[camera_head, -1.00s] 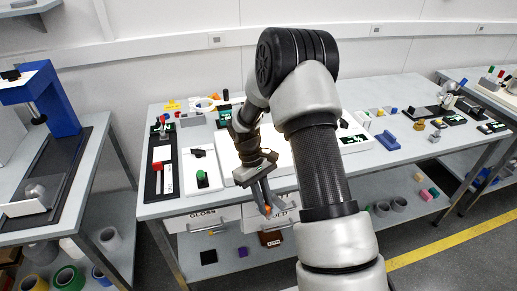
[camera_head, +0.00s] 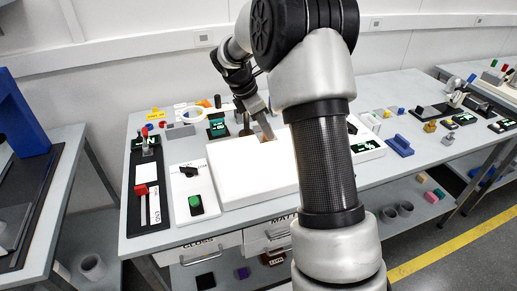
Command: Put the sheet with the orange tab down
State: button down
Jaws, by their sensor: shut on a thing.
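My gripper (camera_head: 266,134) is over the far part of the white light panel (camera_head: 240,187), its fingers pointing down. It is shut on the orange tab (camera_head: 268,139), a small orange-brown patch at the fingertips. The sheet itself does not stand out against the bright panel, so I cannot tell whether it touches the panel. My own arm hides the panel's right part.
A control plate with a green button (camera_head: 195,204) and a black board with a red slider (camera_head: 141,189) lie left of the panel. Drawers labelled GLOSS (camera_head: 198,247) and MATT (camera_head: 268,238) are below. A blue block (camera_head: 396,145) lies at right.

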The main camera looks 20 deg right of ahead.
aim_at(263, 139)
jog(key=shift+w+f, duration=0.2)
jog(key=shift+f, duration=0.15)
jog(key=f, duration=0.5)
jog(key=shift+s+f, duration=0.1)
jog(key=shift+s, duration=0.1)
jog(key=shift+f+b, duration=0.4)
jog(key=shift+f, duration=1.6)
jog(key=shift+f, duration=0.1)
jog(key=c, duration=1.7)
grip_release()
jog(key=shift+c, duration=0.2)
